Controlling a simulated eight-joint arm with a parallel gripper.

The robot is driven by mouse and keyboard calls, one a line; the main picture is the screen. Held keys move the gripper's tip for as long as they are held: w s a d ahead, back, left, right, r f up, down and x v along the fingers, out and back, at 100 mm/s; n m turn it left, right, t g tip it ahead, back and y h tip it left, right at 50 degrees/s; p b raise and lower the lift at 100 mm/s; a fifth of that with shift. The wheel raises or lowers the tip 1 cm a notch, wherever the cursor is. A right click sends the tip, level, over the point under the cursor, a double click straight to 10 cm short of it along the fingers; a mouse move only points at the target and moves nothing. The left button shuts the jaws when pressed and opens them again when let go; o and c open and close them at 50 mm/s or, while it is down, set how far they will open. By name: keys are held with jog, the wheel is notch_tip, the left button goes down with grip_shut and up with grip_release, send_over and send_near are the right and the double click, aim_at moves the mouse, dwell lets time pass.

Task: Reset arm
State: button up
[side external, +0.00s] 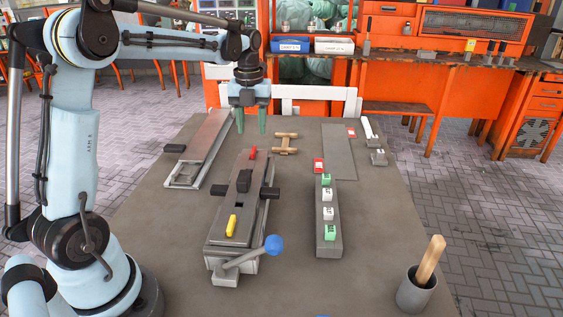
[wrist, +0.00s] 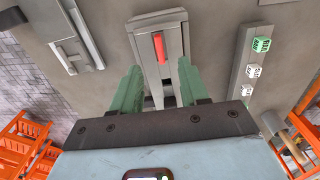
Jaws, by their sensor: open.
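My gripper (side external: 252,121) hangs above the far part of the table, with its two green fingers apart and nothing between them. In the wrist view my gripper (wrist: 160,88) shows its open fingers on either side of a grey fixture (wrist: 172,35), which lies beyond them. In the side view this fixture (side external: 225,225) lies on the table nearer the camera. It carries a red piece (side external: 253,153), a black block (side external: 243,181) and a yellow piece (side external: 233,225). A lever with a blue knob (side external: 273,244) sits at its near end. The red piece (wrist: 159,47) also shows in the wrist view.
A grey bar (side external: 328,244) with green and white blocks stands right of the fixture. A long plate (side external: 206,134) lies at the left, and a wooden piece (side external: 286,144) lies right of my gripper. A grey cup (side external: 416,292) with a wooden handle stands front right.

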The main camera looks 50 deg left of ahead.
jog(key=shift+r, duration=0.5)
jog(key=shift+d, duration=0.1)
jog(key=shift+s+d+r+n, duration=0.15)
jog(key=shift+d+n, duration=0.1)
jog(key=shift+n, duration=0.15)
jog(key=s+d+n+t, duration=0.2)
jog(key=s+d+n, duration=0.2)
jog(key=n, duration=0.4)
jog(key=s+d+f+n+t, duration=0.1)
jog(key=s+d+n+t, duration=0.1)
jog(key=s+d+n, duration=0.2)
jog(key=s+d+n+t, duration=0.2)
jog(key=s+d+n, duration=0.2)
jog(key=n, duration=0.9)
jog(key=shift+d+f+t, duration=0.15)
jog(key=shift+d+t, duration=0.05)
jog(key=shift+d, duration=0.6)
jog(key=shift+d+f+t, duration=0.15)
jog(key=shift+d+t, duration=0.05)
jog(key=shift+d, duration=0.6)
jog(key=shift+s+d+f+n, duration=0.2)
jog(key=shift+s+f+n, duration=0.05)
jog(key=shift+n, duration=0.35)
